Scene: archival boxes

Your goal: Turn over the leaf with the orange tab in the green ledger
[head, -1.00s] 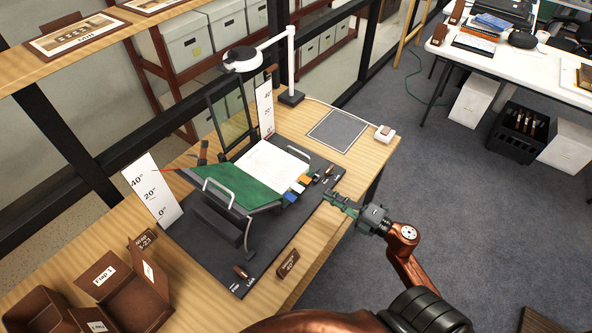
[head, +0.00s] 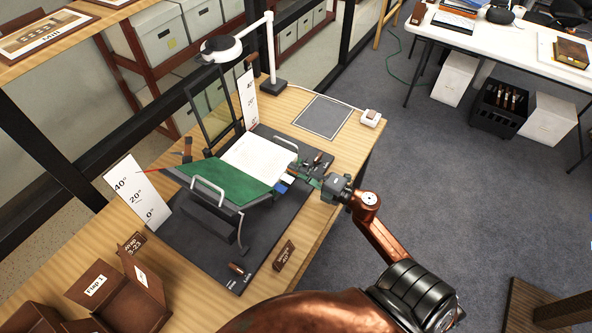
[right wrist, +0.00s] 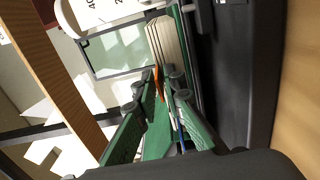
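The green ledger (head: 232,183) lies open on a cradle, with white pages (head: 259,157) facing up. Its coloured tabs stick out at the right edge; a blue tab (head: 281,188) shows, and others are hidden behind my right gripper. My right gripper (head: 305,180) is at this tabbed edge, pointing left toward the pages. In the right wrist view its green fingers (right wrist: 163,78) stand a little apart, with the orange tab (right wrist: 157,82) seen edge-on between them, nearer the left finger. I cannot see a firm grip on it. My left gripper is out of view.
A lamp (head: 222,49) stands behind the ledger, near a dark-framed glass panel (head: 212,112). White angle cards (head: 139,194) flank the cradle. Brown boxes (head: 92,287) stand at the front left. A grey mat (head: 323,116) lies bare at the back right.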

